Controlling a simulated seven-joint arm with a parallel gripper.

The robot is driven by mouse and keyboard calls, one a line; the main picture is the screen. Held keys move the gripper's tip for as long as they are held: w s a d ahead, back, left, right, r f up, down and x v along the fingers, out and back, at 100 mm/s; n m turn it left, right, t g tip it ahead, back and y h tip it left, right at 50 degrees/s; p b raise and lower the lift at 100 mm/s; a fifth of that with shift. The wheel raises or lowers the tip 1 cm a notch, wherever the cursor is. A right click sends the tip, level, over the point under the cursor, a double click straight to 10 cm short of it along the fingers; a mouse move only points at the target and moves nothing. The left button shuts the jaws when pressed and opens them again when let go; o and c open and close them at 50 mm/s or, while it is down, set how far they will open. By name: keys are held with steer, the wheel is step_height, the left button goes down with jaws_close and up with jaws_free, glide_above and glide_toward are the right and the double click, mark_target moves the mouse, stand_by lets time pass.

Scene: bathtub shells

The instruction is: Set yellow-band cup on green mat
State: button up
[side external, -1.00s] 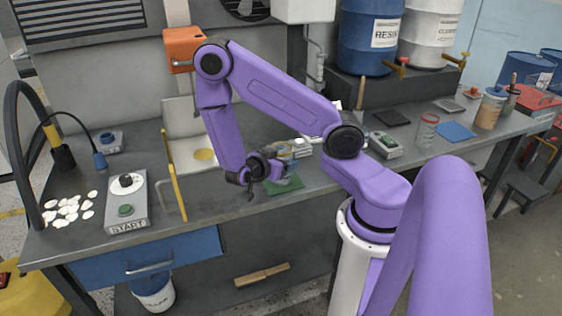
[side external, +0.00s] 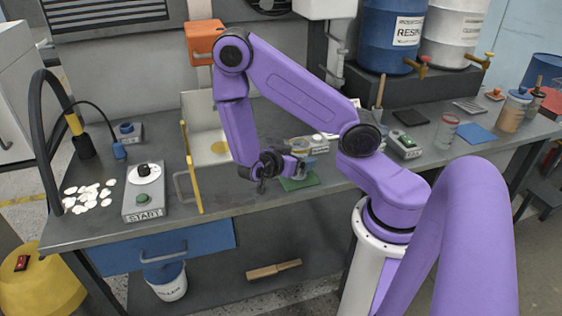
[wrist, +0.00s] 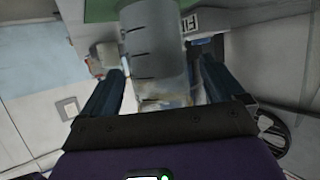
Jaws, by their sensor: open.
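A clear grey cup (side external: 309,163) with a yellowish rim area stands at the green mat (side external: 298,184) near the bench's front edge. It looks upright, with its base over the mat; exact contact is hard to see. My gripper (side external: 288,168) is low beside the cup, at its left. In the wrist view the cup (wrist: 155,45), with dark measuring marks, lies ahead of and between my two spread fingers (wrist: 160,92). The fingers are open, with a gap visible on each side. Part of the green mat (wrist: 100,10) shows at the top.
A yellow-edged panel (side external: 191,168) and a START control box (side external: 144,190) stand to the left, with white discs (side external: 88,197) beyond. A red-banded jar (side external: 446,132), a blue mat (side external: 476,134) and a grey device (side external: 404,145) are to the right.

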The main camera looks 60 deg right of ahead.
steer(key=v, duration=1)
steer(key=shift+a, duration=0.25)
steer(key=shift+r, duration=0.1)
steer(key=shift+w, duration=0.1)
